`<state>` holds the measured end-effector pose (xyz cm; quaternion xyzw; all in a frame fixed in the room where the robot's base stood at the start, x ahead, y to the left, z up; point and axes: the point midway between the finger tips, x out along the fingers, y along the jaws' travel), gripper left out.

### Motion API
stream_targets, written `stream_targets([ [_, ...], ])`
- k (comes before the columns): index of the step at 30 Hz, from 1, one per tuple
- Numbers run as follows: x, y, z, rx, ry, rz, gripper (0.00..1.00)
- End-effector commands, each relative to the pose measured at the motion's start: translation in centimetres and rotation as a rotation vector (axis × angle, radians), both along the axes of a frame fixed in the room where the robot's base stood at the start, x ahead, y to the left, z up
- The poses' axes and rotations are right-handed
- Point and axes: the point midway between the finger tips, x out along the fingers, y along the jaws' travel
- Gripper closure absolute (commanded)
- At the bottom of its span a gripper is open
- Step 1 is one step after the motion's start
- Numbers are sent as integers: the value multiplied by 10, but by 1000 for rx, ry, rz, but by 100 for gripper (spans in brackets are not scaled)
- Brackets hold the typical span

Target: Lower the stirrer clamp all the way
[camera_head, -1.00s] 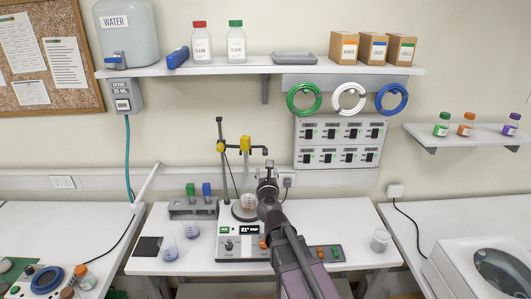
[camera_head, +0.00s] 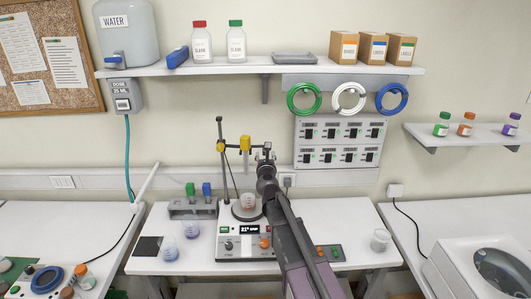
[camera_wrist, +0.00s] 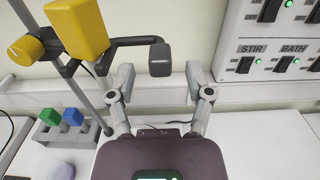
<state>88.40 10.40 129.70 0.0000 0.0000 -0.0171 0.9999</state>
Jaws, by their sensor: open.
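The stirrer clamp, with its yellow block (camera_head: 245,143) and yellow knob (camera_head: 221,146), sits high on an upright dark rod (camera_head: 221,165). In the wrist view, the yellow block (camera_wrist: 76,28) is at upper left, and a dark bar runs right from it to a dark grey end piece (camera_wrist: 160,58). My gripper (camera_wrist: 160,80) is open, its two fingers apart, with the end piece appearing between the fingertips. I cannot tell whether they touch. In the head view, my gripper (camera_head: 264,152) is just right of the yellow block.
The heater-stirrer base (camera_head: 243,245) has a lit display. A switch panel (camera_head: 340,142) is on the wall at right.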

Motion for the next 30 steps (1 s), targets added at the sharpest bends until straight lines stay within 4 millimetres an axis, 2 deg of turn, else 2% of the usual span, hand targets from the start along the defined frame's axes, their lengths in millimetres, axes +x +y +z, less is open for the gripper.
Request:
stream_targets([
  [1, 10, 0, 0, 0, 0, 0, 34],
  [7, 25, -1, 0, 0, 0, 0, 34],
  [20, 29, -1, 0, 0, 0, 0, 34],
  [27, 29, -1, 0, 0, 0, 0, 100],
  [30, 29, -1, 0, 0, 0, 0, 100],
])
